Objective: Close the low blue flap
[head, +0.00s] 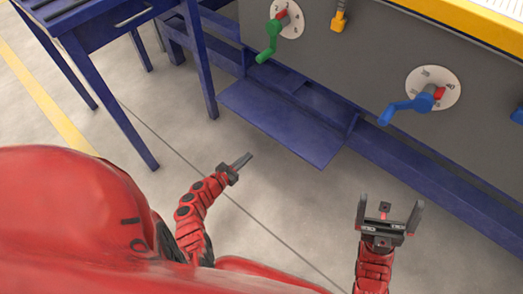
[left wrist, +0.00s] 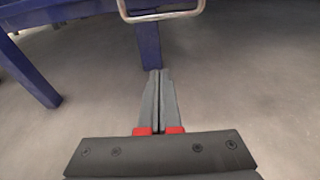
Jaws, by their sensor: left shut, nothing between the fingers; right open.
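The low blue flap (head: 290,125) is a flat blue panel at the foot of the grey machine in the head view. It is folded out over the floor. My left gripper (head: 250,155) is shut and empty, a short way to the lower left of the flap in the picture; I cannot tell its height against the flap. In the left wrist view its closed fingers (left wrist: 158,72) point at a blue leg, and the flap is not recognisable there. My right gripper (head: 390,203) is open and empty, to the lower right of the flap.
The grey machine panel (head: 345,65) carries a green crank (head: 272,42) and a blue crank (head: 410,105). A blue table (head: 85,30) with a drawer handle (head: 133,17) stands at upper left; its legs (head: 205,80) are near the flap. Bare floor lies in front.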

